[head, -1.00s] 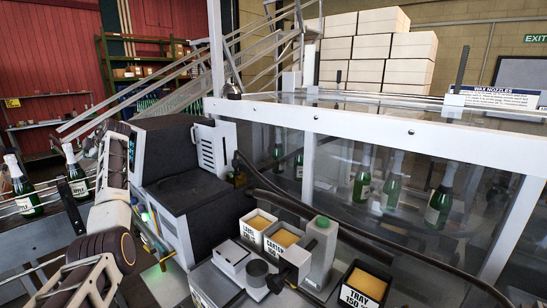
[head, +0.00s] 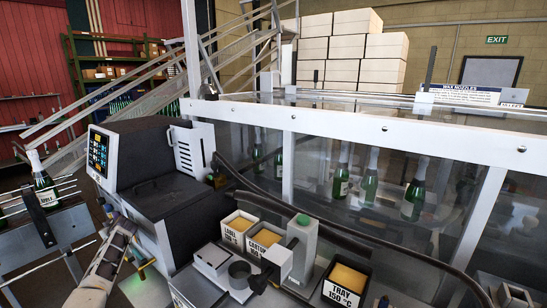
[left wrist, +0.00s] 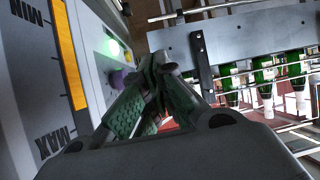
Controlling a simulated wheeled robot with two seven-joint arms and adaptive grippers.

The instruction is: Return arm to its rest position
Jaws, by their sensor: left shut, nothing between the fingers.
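My left arm (head: 97,277) comes in at the lower left of the head view, low beside the grey machine. Its fingers are hard to make out there. In the left wrist view my left gripper (left wrist: 162,68) is shut, its green padded fingers together and empty. It hangs between a panel marked MIN and MAX (left wrist: 50,75) and the bottle conveyor (left wrist: 185,60), apparently in free space. My right gripper is not in view.
A grey machine with a display (head: 100,150) stands close right of my arm. A green bottle (head: 42,185) stands on the left conveyor. Boxes marked LABEL (head: 232,238), CARTON (head: 260,250) and TRAY (head: 340,294) sit before the glass enclosure (head: 330,170).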

